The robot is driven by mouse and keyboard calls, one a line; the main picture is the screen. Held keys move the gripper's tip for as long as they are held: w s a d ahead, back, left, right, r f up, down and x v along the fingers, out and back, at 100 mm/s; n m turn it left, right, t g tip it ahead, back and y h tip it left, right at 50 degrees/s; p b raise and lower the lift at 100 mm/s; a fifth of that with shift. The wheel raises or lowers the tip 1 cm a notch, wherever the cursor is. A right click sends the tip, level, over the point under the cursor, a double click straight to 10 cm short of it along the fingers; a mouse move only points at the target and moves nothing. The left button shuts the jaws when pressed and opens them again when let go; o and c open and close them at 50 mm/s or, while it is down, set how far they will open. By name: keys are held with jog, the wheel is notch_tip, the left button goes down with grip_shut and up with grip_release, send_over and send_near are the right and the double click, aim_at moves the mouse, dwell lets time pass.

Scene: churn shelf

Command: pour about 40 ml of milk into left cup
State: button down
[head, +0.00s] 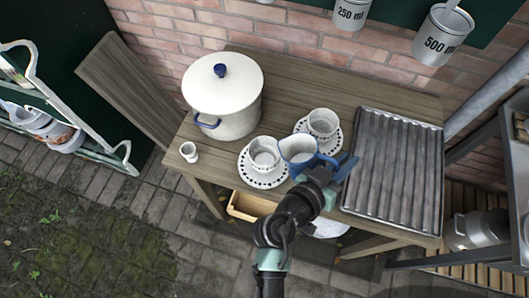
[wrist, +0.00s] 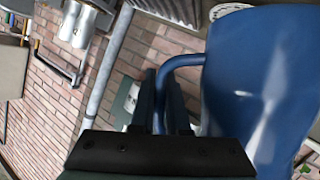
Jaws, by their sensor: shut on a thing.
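My gripper (head: 322,170) is shut on the handle of a blue jug (head: 300,165). In the wrist view the jug (wrist: 262,85) fills the right side, and its handle passes between my gripper's dark fingers (wrist: 168,105). In the head view the jug's pale inside faces up; I cannot tell how much milk it holds. The left cup (head: 264,144) is white and stands upright on a dotted saucer (head: 262,182). The jug's rim is close to the cup's right side in the picture. No stream of milk shows. The right cup (head: 322,116) stands upright on another dotted saucer, behind the jug.
A large white lidded pot (head: 222,85) stands at the table's back left. A small white cup (head: 188,151) is near the left edge. A ribbed metal tray (head: 394,165) covers the right side. Measuring cans (head: 440,35) hang on the back wall.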

notch_tip(320, 180, down, 6)
jog(key=d+m+y+b, duration=0.1)
jog(key=m+y+b, duration=0.1)
jog(key=m+b, duration=0.1)
jog(key=shift+s+f, duration=0.15)
jog(key=shift+d+t, duration=0.1)
jog(key=shift+t, duration=0.2)
